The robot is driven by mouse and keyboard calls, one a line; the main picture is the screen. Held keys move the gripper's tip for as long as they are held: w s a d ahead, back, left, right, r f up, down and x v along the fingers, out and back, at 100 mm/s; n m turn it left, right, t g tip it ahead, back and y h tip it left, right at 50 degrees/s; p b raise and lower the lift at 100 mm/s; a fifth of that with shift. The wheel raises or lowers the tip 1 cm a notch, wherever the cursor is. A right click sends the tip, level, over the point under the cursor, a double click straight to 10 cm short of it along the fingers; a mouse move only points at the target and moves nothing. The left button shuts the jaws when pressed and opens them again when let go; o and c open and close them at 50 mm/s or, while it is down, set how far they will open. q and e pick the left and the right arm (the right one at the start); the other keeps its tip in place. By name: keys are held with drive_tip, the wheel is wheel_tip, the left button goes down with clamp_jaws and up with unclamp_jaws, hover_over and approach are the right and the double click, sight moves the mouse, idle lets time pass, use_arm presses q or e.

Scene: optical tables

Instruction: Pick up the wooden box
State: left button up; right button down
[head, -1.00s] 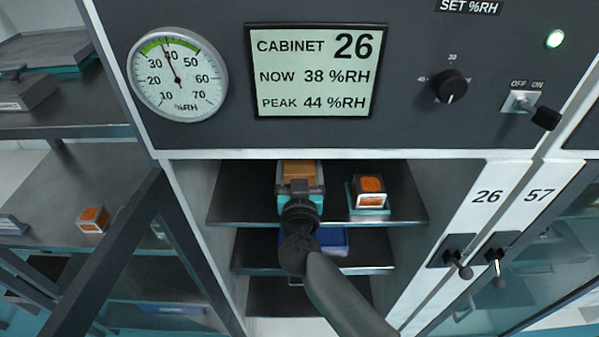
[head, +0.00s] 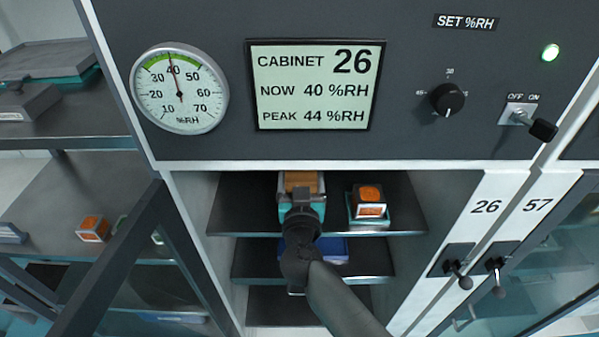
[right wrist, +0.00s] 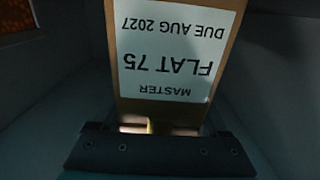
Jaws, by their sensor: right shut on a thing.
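The wooden box (head: 302,179) is light brown and sits on the upper inner shelf of cabinet 26, left of centre. My right gripper (head: 301,197) reaches into the cabinet from below and is shut on the box. In the right wrist view the box (right wrist: 122,45) fills the middle, with a white label (right wrist: 178,50) reading "MASTER FLAT 75, DUE AUG 2027" upside down. A teal piece (head: 284,211) shows below the box; I cannot tell if the box touches it. My left gripper is not in view.
An orange-topped block (head: 369,201) stands on a teal base to the right on the same shelf (head: 400,222). A blue item (head: 334,250) lies on the shelf below. The cabinet's control panel (head: 420,60) is just above the opening. An open-looking rack with shelves is at left.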

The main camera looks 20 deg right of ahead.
wheel_tip(320, 180, up, 7)
drive_tip(key=p, duration=0.4)
drive_tip(key=shift+r, duration=0.1)
drive_tip(key=s+d, duration=0.2)
drive_tip(key=d, duration=0.7)
drive_tip(key=s+d, duration=0.3)
drive_tip(key=d, duration=0.7)
drive_tip(key=shift+s+f+p, duration=0.25)
drive_tip(key=shift+f+p, duration=0.05)
drive_tip(key=shift+p, duration=0.1)
drive_tip(key=shift+s, duration=0.1)
